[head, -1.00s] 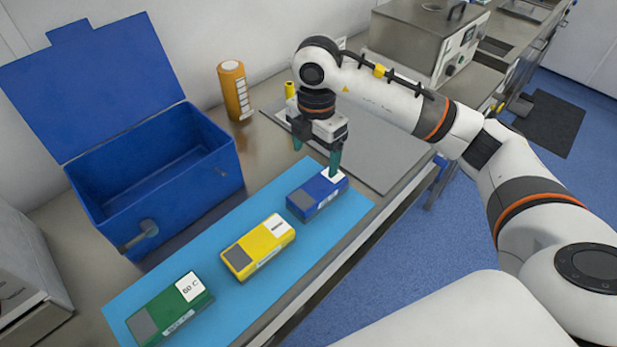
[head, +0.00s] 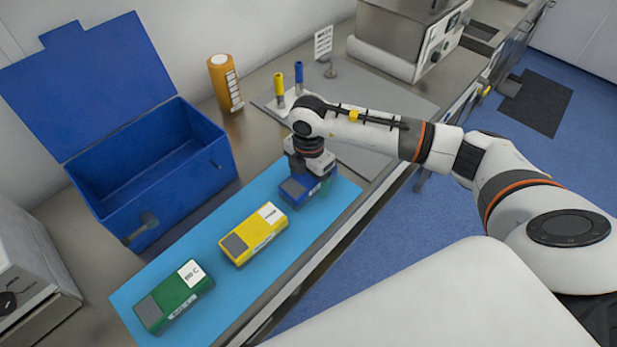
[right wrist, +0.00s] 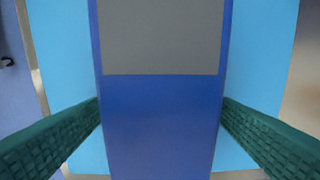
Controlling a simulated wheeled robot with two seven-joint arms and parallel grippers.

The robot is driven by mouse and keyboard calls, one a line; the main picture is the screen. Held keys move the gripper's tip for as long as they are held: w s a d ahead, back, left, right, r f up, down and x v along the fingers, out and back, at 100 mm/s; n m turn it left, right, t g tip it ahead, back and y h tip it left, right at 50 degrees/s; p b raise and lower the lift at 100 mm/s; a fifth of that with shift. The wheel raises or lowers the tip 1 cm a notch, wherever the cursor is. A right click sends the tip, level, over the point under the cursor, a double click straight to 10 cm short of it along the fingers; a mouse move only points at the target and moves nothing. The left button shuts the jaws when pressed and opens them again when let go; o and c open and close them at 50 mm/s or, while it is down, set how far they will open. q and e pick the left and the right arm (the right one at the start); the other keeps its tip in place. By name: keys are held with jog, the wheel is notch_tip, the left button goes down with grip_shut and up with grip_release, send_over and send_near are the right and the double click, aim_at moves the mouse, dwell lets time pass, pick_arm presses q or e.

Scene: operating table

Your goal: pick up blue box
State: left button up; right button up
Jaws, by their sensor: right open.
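The blue box (head: 298,188) lies on the light blue mat (head: 215,217), at its right end in the head view. My right gripper (head: 308,180) is down over the box and hides part of it. In the right wrist view the blue box (right wrist: 160,115) with its grey panel lies between the two green fingers (right wrist: 162,130). The fingers are open, one on each side of the box. Whether they touch its sides is hard to tell. My left gripper is not in view.
A yellow box (head: 254,234) and a green box (head: 174,296) lie on the same mat. An open blue bin (head: 190,185) with its lid raised stands behind the mat. An orange bottle (head: 225,83) and a grey plate (head: 345,130) with upright rods are behind the gripper.

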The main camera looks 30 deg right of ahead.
jog(key=c, duration=1)
jog(key=shift+c, duration=1.4)
jog(key=shift+r, duration=0.15)
